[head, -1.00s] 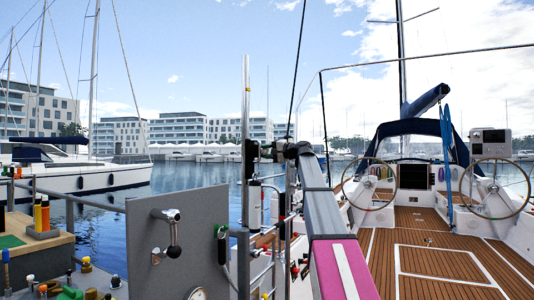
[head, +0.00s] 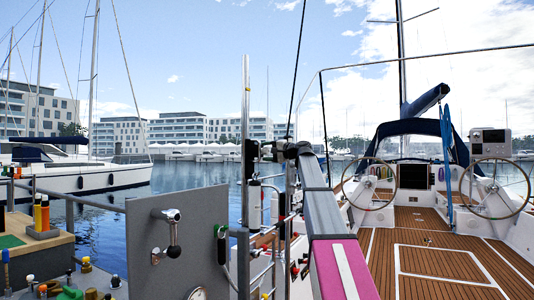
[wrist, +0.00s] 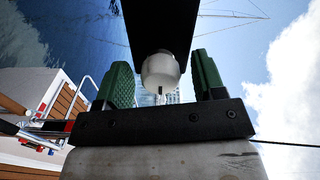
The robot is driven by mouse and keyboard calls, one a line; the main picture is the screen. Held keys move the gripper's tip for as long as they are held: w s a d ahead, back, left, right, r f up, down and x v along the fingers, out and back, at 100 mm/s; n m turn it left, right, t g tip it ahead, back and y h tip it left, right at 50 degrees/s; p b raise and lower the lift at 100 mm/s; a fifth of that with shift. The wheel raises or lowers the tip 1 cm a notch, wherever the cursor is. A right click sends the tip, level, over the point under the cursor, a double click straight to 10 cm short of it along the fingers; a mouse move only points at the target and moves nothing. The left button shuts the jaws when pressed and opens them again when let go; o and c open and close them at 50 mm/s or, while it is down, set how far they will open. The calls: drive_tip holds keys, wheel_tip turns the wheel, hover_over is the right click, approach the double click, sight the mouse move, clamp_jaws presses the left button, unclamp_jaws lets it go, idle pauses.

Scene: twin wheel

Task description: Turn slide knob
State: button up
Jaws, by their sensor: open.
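My gripper (wrist: 160,66) is open in the wrist view, with one green ribbed finger on each side. A white rounded knob (wrist: 161,74) under a dark bar (wrist: 160,22) shows between the fingers, with a visible gap on both sides. I cannot tell for sure whether this is the slide knob, or how deep it sits between the fingers. In the head view my arm reaches forward to a dark cluster beside a metal post (head: 245,110); the fingers are too small to make out there.
A bench (head: 40,258) with small parts stands further left. The wooden boat deck (head: 440,255) is clear at right.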

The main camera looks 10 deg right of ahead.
drive_tip(key=v, duration=1)
drive_tip(key=shift+s+d, duration=0.2)
drive_tip(key=shift+d, duration=0.15)
drive_tip(key=s+a+f+g+h, duration=0.1)
drive_tip(key=s+a+f+h, duration=0.1)
drive_tip(key=f, duration=1.3)
drive_tip(key=s+a+f+g+h, duration=0.1)
drive_tip(key=a+f+g+h, duration=0.15)
drive_tip(key=f, duration=1.25)
drive_tip(key=s+a+f+g+h, duration=0.1)
drive_tip(key=s+a+f+h, duration=0.15)
drive_tip(key=f, duration=1.25)
drive_tip(key=s+f+n+g+h, duration=0.2)
drive_tip(key=s+f+g+h, duration=0.1)
drive_tip(key=s+f, duration=1)
drive_tip(key=s+a+f+n+g+h, duration=0.1)
drive_tip(key=s+f+n+g+h, duration=0.2)
drive_tip(key=s+f, duration=0.9)
wheel_tip(320, 180, down, 7)
drive_tip(key=shift+s+r+h, duration=0.15)
drive_tip(key=shift+s+h, duration=0.2)
drive_tip(key=shift+h, duration=0.45)
